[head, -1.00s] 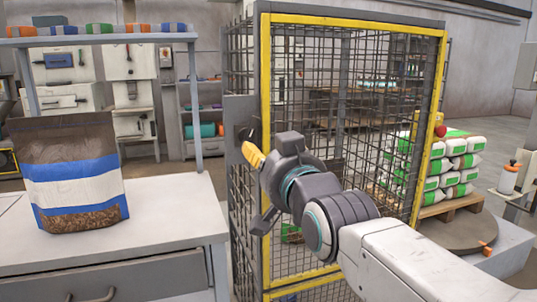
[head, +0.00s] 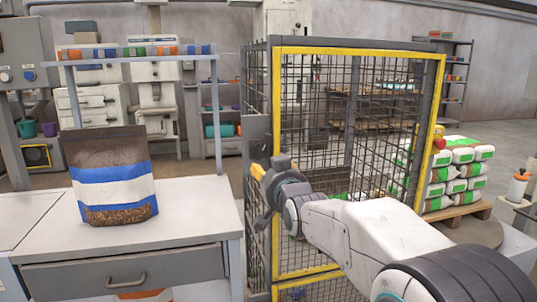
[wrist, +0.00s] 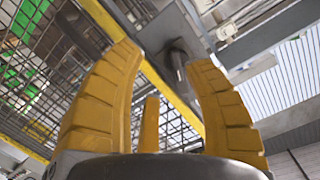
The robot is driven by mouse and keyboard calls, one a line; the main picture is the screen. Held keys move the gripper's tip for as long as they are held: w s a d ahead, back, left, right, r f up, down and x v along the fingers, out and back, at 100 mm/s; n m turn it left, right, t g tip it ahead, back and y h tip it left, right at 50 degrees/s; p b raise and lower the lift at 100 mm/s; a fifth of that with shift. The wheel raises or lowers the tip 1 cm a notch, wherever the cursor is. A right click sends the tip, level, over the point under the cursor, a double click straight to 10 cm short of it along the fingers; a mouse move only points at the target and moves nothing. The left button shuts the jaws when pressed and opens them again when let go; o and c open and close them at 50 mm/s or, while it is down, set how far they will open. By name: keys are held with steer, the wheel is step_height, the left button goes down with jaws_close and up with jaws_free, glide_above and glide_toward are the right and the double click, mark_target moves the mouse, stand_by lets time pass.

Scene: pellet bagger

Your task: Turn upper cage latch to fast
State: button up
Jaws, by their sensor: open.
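The yellow-framed mesh cage (head: 360,49) stands at centre in the head view. A grey plate (head: 257,130) is on its left post. In the wrist view a dark latch handle (wrist: 178,64) sticks out from the grey plate, seen between and beyond my yellow fingertips. My gripper (head: 258,172) is open and empty at the cage's left post, just below the plate in the head view; its fingers also show in the wrist view (wrist: 163,62). I cannot tell whether a finger touches the latch. In the head view the latch is not clearly visible.
A white workbench (head: 195,207) with a brown, blue and white bag (head: 115,178) stands to the left. Stacked bags (head: 460,170) on a pallet stand to the right. The floor between bench and cage is narrow.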

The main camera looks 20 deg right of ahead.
mark_target(264, 152)
steer(key=shift+t, duration=0.6)
steer(key=shift+w+r+b, duration=0.4)
steer(key=shift+w+b, duration=0.1)
steer(key=shift+w, duration=0.3)
steer(key=shift+w+r+b, duration=0.4)
steer(key=shift+w+b, duration=0.05)
steer(key=shift+w, duration=0.3)
steer(key=shift+w+r+b, duration=0.4)
steer(key=shift+w+b, duration=0.1)
steer(key=shift+w, duration=0.3)
steer(key=shift+w+r, duration=0.15)
steer(key=shift+w, duration=1.2)
jaws_close()
